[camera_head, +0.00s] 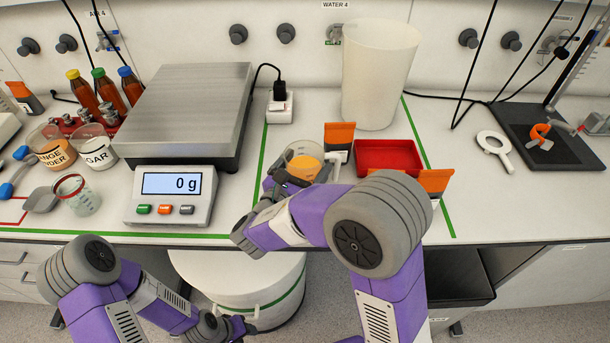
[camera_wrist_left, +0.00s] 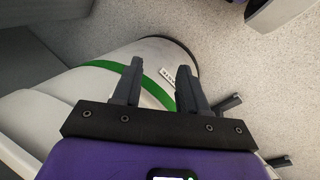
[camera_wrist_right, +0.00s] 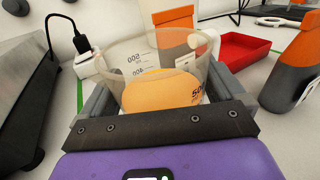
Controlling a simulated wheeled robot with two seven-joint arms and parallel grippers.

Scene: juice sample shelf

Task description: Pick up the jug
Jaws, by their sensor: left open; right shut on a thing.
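The jug (camera_head: 304,163) is a clear measuring jug with dark volume marks and orange liquid in it. It stands upright at the front of the bench, right of the scale. My right gripper (camera_head: 287,183) is shut on the jug; in the right wrist view the jug (camera_wrist_right: 150,70) sits between its two fingers. I cannot tell whether the jug's base touches the bench. My left gripper (camera_head: 222,326) hangs low in front of the bench. In the left wrist view it (camera_wrist_left: 162,84) is open and empty, above a white bin.
A scale reading 0 g (camera_head: 172,184) stands left of the jug. An orange-capped grey bottle (camera_head: 339,140) is close behind it, another (camera_head: 434,183) further right. A red tray (camera_head: 388,153) and a large white container (camera_head: 378,80) stand beyond. The white bin (camera_head: 225,272) is below the bench edge.

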